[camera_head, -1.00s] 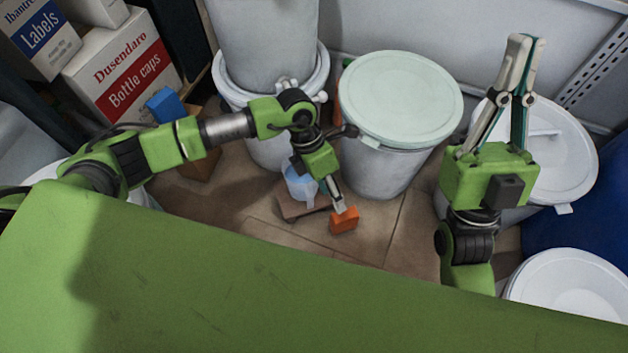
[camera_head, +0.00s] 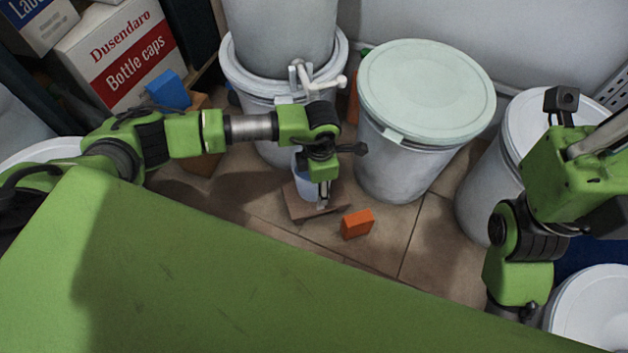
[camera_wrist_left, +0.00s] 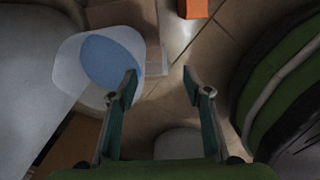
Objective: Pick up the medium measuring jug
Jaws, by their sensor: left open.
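The measuring jug, translucent with blue inside, stands on a brown board (camera_head: 318,213) between the drums. In the head view a sliver of the jug (camera_head: 303,184) shows; my left arm hides the rest. In the left wrist view the jug (camera_wrist_left: 108,58) is left of the jaws, partly behind the left finger's tip. My left gripper (camera_head: 324,194) points down beside the jug, its fingers apart and empty in the wrist view (camera_wrist_left: 159,74). I cannot tell whether a finger touches the jug.
An orange block (camera_head: 357,224) lies on the floor right of the board. A lidded drum (camera_head: 405,165) stands close on the right, and stacked drums (camera_head: 280,40) stand behind. A blue block (camera_head: 168,90) and a cartons box (camera_head: 118,50) are at left.

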